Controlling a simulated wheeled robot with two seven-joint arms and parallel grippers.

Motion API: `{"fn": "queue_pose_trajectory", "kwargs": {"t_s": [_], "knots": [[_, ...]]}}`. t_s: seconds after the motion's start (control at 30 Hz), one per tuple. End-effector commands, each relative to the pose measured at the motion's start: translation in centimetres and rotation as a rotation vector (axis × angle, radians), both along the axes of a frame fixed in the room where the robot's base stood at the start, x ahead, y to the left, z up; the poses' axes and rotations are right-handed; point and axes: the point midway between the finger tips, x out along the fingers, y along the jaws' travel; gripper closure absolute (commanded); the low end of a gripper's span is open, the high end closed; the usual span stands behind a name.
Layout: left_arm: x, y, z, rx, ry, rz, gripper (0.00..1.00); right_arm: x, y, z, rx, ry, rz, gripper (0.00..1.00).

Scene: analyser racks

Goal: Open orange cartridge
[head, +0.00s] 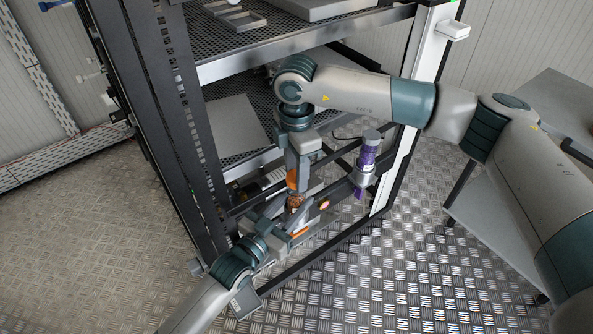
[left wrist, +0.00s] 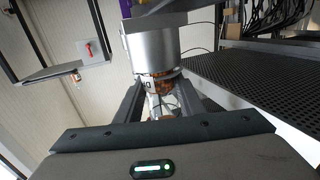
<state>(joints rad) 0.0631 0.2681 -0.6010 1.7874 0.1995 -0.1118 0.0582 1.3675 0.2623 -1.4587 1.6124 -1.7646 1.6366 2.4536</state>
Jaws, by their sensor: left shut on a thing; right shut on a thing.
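The orange cartridge (head: 295,203) is upright between my two grippers in the head view, at the front of the rack. My left gripper (head: 290,215) comes from below left and is shut on its lower part. My right gripper (head: 297,178) points down from above and is shut on its upper end, where an orange piece shows. In the left wrist view, the cartridge's brown-orange band (left wrist: 160,84) shows between the fingers of my left gripper (left wrist: 160,100). A silver cylinder just above hides what is behind it. I cannot tell whether lid and body are apart.
A purple cartridge (head: 367,155) stands in a holder on the rack bar to the right. The rack (head: 270,60) has perforated shelves, and a grey plate lies on the lower one. A grey table (head: 550,110) stands at right. The floor in front is clear.

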Motion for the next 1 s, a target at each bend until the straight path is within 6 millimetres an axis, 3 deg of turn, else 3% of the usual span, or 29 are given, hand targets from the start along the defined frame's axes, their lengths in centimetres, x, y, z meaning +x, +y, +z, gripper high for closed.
{"fn": "queue_pose_trajectory", "kwargs": {"t_s": [1.0], "knots": [[-0.04, 0.03, -0.14, 0.002, 0.002, 0.000, 1.00, 0.03, -0.02, 0.11, 0.000, -0.001, 1.535, 0.90]]}}
